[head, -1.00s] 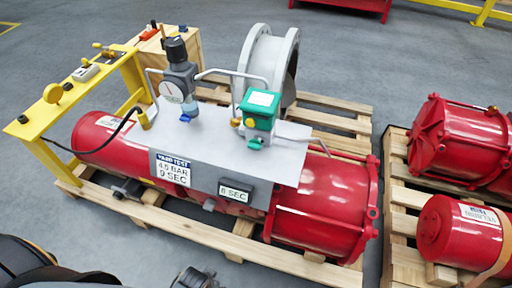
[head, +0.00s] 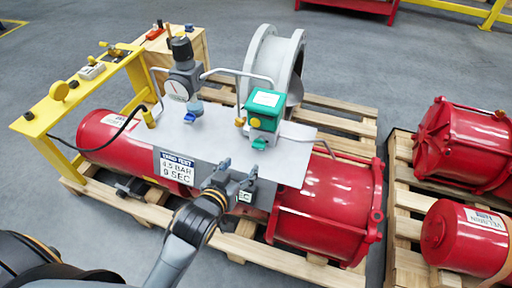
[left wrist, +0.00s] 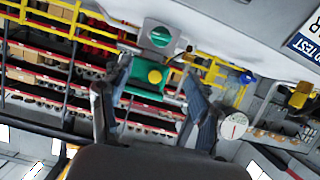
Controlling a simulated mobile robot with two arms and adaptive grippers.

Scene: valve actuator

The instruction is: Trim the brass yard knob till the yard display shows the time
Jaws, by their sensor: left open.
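The brass yellow knob (head: 255,122) is on the front of the green box (head: 264,104) on top of the grey plate; in the left wrist view this knob (left wrist: 155,76) lies between my open fingers, some way beyond them. My left gripper (head: 236,170) is open and empty, in front of the plate's front edge, apart from the knob. It partly covers the small display (head: 245,196), of which only "EC" is readable. The sign (head: 175,168) beside it reads "YARD TEST 4.5 BAR 9 SEC". My right gripper is not in view.
A gauge with a black knob (head: 181,48) stands left of the green box, and thin grey pipes arch near both. The red actuator (head: 335,200) lies on a wooden pallet. A yellow frame (head: 60,105) stands at left; more red cylinders (head: 462,145) are at right.

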